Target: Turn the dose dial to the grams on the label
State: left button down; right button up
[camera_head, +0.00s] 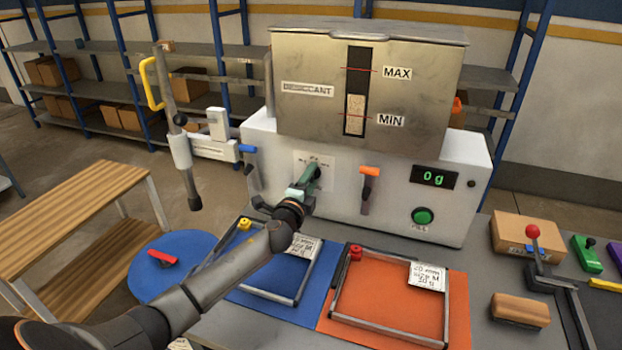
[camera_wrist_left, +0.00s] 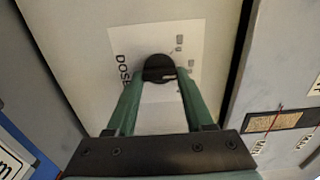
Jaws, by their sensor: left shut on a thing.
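The dose dial (camera_wrist_left: 159,69) is a round black knob on a white plate marked DOSE in the left wrist view. My left gripper (camera_wrist_left: 158,84) has its two green fingers on either side of the dial and is shut on it. In the head view my left gripper (camera_head: 306,180) reaches the front of the white machine (camera_head: 400,190) and hides the dial. The display (camera_head: 434,178) reads 0 g. Paper labels lie on the blue mat (camera_head: 302,246) and the orange mat (camera_head: 428,275); their writing is too small and turned to read surely. My right gripper is not in view.
A steel desiccant hopper (camera_head: 300,115) tops the machine. An orange-handled lever (camera_head: 368,180) and a green button (camera_head: 423,216) are right of my gripper. Metal frames lie on both mats.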

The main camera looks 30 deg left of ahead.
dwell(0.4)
pick_arm(q)
jog(key=shift+c, duration=1.4)
grip_release()
jog(key=shift+s, duration=0.1)
jog(key=v, duration=1.2)
jog(key=shift+b, duration=0.3)
jog(key=shift+s+d, duration=0.1)
jog(key=shift+s, duration=0.05)
